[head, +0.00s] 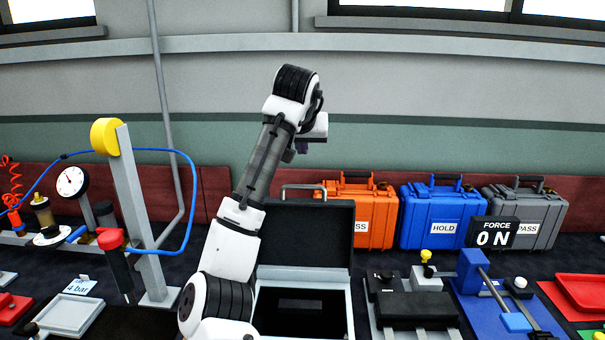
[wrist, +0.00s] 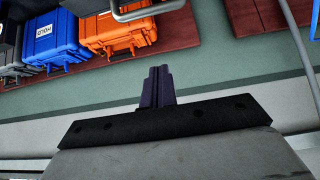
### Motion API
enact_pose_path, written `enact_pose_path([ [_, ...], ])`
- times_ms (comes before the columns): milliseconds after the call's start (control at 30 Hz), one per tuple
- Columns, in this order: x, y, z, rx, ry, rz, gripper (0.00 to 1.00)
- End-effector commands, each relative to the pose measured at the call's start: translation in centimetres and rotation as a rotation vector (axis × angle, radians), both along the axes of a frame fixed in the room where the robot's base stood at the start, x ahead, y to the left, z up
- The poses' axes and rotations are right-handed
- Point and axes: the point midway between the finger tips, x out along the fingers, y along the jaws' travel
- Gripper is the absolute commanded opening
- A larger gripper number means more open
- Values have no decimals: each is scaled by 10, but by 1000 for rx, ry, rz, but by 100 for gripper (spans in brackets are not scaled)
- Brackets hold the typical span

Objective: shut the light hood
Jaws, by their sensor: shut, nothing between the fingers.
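The light hood is a grey box (head: 347,300) with a dark interior, and its black lid (head: 318,235) stands upright, open, at the back. A grey bar handle (head: 303,187) sits on the lid's top edge. In the wrist view part of a grey bar, likely this handle (wrist: 150,10), crosses the top edge. My gripper (head: 303,147) appears above the handle in the head view, apart from it in the picture; its depth relative to the lid is hard to tell. The wrist view shows its dark fingers (wrist: 158,75) together and empty. My arm hides the hood's left side.
Orange (head: 375,218), blue (head: 420,238) and grey (head: 545,215) cases stand behind, to the right. A black-topped fixture (head: 410,308) and a blue clamp fixture (head: 490,290) are right of the hood. A post with a yellow knob (head: 106,137) and a blue hose stand left.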

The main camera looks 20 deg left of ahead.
Motion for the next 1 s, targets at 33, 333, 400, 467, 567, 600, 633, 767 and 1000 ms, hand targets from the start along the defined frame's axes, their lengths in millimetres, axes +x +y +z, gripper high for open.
enact_pose_path([
  [33, 0, 2, -2, 0, 17, 6, 0],
  [333, 30, 11, -37, -2, 26, 7, 0],
  [400, 41, 14, -48, -1, 24, 7, 0],
  [467, 49, 16, -58, -1, 24, 7, 0],
  [567, 63, 20, -74, -1, 23, 7, 0],
  [600, 59, 20, -76, 2, 18, 6, 0],
  [633, 54, 19, -78, 3, 17, 7, 0],
  [767, 42, 14, -83, 1, 18, 5, 0],
  [1000, 29, 10, -90, 1, 18, 5, 0],
])
